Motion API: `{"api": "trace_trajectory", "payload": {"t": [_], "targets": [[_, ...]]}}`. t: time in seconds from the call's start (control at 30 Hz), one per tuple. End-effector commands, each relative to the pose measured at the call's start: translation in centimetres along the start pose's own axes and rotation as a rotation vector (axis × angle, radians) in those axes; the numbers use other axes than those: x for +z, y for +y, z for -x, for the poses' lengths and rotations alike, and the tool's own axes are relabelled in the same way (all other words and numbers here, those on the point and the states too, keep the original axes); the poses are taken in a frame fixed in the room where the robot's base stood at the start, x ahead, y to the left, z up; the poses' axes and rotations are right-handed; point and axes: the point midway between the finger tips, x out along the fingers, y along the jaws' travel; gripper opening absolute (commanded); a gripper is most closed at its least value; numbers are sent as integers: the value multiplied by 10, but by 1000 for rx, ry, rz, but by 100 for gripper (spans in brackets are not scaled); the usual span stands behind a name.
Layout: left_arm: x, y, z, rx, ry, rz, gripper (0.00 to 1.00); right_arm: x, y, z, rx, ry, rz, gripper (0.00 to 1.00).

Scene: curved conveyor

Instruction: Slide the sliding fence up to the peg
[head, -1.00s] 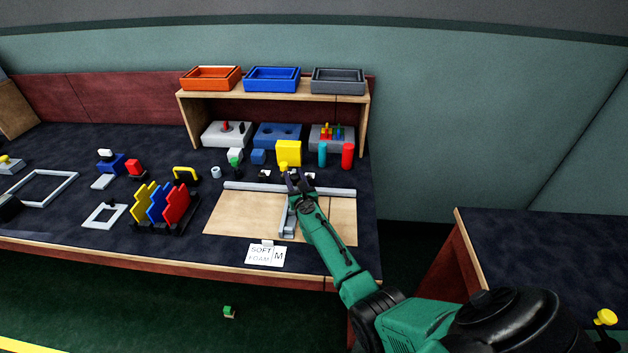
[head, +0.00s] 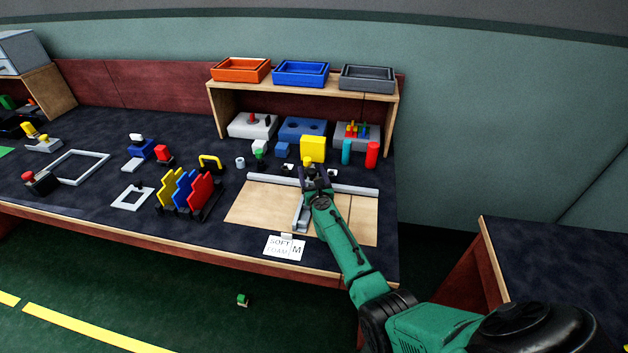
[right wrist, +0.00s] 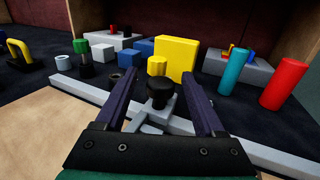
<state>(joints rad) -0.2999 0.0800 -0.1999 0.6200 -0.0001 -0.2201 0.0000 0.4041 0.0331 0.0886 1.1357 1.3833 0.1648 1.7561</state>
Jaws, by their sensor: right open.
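The sliding fence appears to be the short grey bar (head: 300,213) lying across the wooden board (head: 255,205). In the right wrist view, a grey piece with a black knob (right wrist: 161,94) stands between my fingers. It lies against or over the long grey rail (right wrist: 90,94), which runs along the board's back edge. My right gripper (head: 316,174) is open, with its fingers on either side of the knob (right wrist: 160,82); I cannot tell whether they touch it. I cannot make out which thing is the peg. My left gripper is out of view.
Behind the rail stand a yellow block (head: 313,148), a teal cylinder (head: 347,151) and a red cylinder (head: 372,155). Coloured plates (head: 185,190) stand in a rack left of the board. A label card (head: 284,247) is at its front edge.

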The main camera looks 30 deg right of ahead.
Motion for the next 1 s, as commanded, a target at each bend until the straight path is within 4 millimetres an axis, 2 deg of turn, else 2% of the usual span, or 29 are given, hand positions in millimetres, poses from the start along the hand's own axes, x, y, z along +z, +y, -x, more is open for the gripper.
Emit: {"api": "trace_trajectory", "payload": {"t": [0.17,0.27,0.5,0.6,0.73,1.0], "targets": [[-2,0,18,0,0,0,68,4,0,29,1,4,-2,71],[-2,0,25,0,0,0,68,3,0,56,0,5,-2,71],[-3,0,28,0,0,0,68,-1,1,121,1,4,0,71],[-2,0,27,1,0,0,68,-1,1,136,2,2,0,71],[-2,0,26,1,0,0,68,0,1,143,2,1,0,71],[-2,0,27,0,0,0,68,0,1,142,2,0,0,71]]}}
